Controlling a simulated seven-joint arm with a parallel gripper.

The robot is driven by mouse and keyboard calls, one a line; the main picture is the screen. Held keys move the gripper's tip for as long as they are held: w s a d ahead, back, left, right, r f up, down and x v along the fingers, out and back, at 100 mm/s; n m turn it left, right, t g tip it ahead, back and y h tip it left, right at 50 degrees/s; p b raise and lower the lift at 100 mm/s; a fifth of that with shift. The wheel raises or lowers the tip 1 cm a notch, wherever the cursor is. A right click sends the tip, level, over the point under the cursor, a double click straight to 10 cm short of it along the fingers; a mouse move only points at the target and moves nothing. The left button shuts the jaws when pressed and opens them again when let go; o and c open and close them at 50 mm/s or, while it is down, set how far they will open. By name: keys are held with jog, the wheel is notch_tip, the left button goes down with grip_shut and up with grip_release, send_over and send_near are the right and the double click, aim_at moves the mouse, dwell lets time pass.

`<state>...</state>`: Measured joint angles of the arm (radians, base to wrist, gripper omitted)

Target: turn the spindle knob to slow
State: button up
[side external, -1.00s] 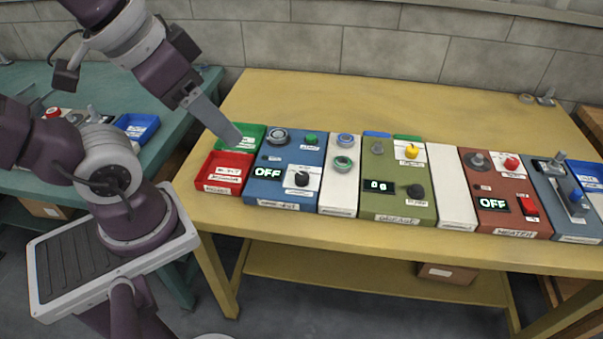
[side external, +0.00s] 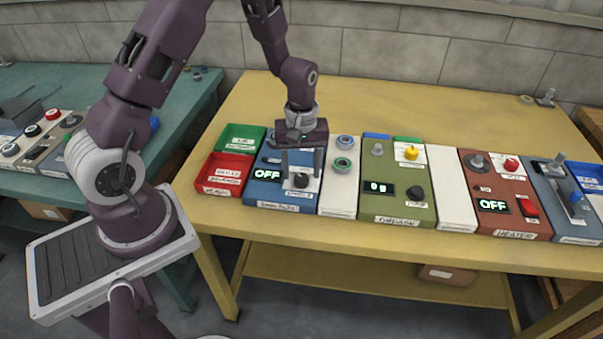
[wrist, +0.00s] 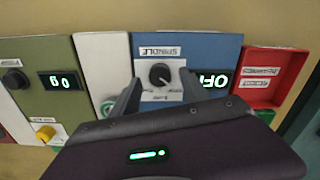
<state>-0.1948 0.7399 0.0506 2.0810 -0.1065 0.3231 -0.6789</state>
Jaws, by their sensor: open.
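The spindle knob (side external: 301,181) is a black round knob on a white plate on the blue panel (side external: 262,188). In the wrist view the knob (wrist: 159,73) shows a light mark, with the upside-down SPINDLE label (wrist: 159,51) above it. The markings around it are too small to read. The blue panel's display (side external: 267,174) reads OFF. My gripper (side external: 301,176) points down over the blue panel. In the wrist view my gripper (wrist: 159,79) is open and empty, with one finger to either side of the knob. I cannot tell whether the fingers reach down to knob height.
A red tray (side external: 223,174) and a green tray (side external: 240,138) stand left of the blue panel. To its right are a white panel with round buttons (side external: 343,185), an olive panel (side external: 398,207) and a red-brown heater panel (side external: 510,222). The table behind is mostly clear.

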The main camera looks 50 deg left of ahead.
notch_tip(320, 180, down, 2)
jog(key=shift+c, duration=0.2)
grip_shut()
jog(key=m, duration=0.4)
jog(key=shift+m, duration=0.4)
jog(key=m, duration=0.4)
jog(key=shift+m, duration=0.4)
